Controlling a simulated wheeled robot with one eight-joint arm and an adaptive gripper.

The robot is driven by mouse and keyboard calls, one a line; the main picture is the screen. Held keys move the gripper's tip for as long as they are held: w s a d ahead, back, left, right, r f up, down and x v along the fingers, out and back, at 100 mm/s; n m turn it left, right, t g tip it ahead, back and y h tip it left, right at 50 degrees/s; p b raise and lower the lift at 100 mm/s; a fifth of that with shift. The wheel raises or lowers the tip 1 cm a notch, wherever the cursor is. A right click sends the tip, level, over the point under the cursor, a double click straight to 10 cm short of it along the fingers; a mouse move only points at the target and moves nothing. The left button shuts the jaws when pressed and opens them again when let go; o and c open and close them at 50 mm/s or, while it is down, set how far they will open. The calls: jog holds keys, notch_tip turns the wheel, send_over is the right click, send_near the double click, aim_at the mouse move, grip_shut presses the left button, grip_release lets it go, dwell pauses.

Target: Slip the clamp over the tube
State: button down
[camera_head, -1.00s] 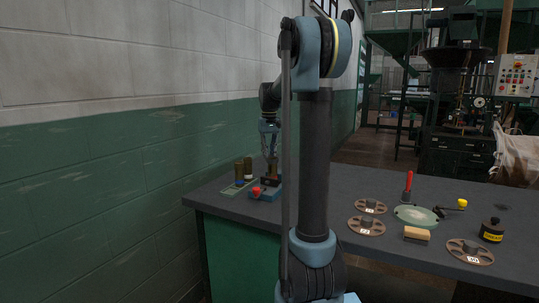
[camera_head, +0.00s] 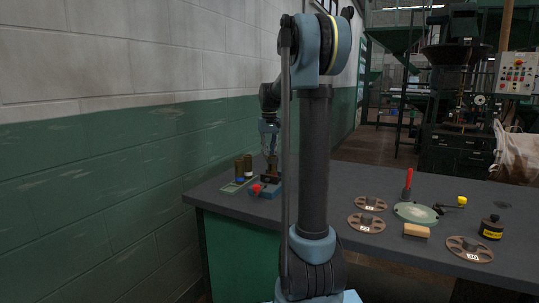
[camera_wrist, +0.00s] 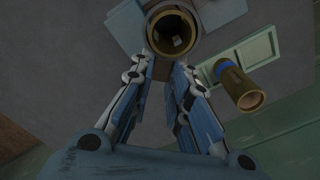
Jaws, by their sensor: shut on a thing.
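In the head view my gripper (camera_head: 269,150) points down above the far left of the bench, partly hidden by my arm. In the wrist view the fingers (camera_wrist: 160,72) close on a brass tube-shaped piece (camera_wrist: 153,27), seen by its open end. A brown part shows between the fingertips. A blue base with a red knob (camera_head: 256,188) lies just below the gripper. Whether the held piece touches this base cannot be told. Another brass tube (camera_wrist: 248,101), with a blue band, stands on a green tray to the right. I cannot make out the clamp for certain.
The wall is close on the left. Several discs, a red-handled tool (camera_head: 407,183), a wooden block (camera_head: 416,230) and a black weight (camera_head: 491,229) are on the bench's right part.

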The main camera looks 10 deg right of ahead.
jog(key=c, duration=1.4)
grip_release()
jog(key=shift+c, duration=0.2)
jog(key=shift+r, duration=0.1)
notch_tip(320, 180, up, 12)
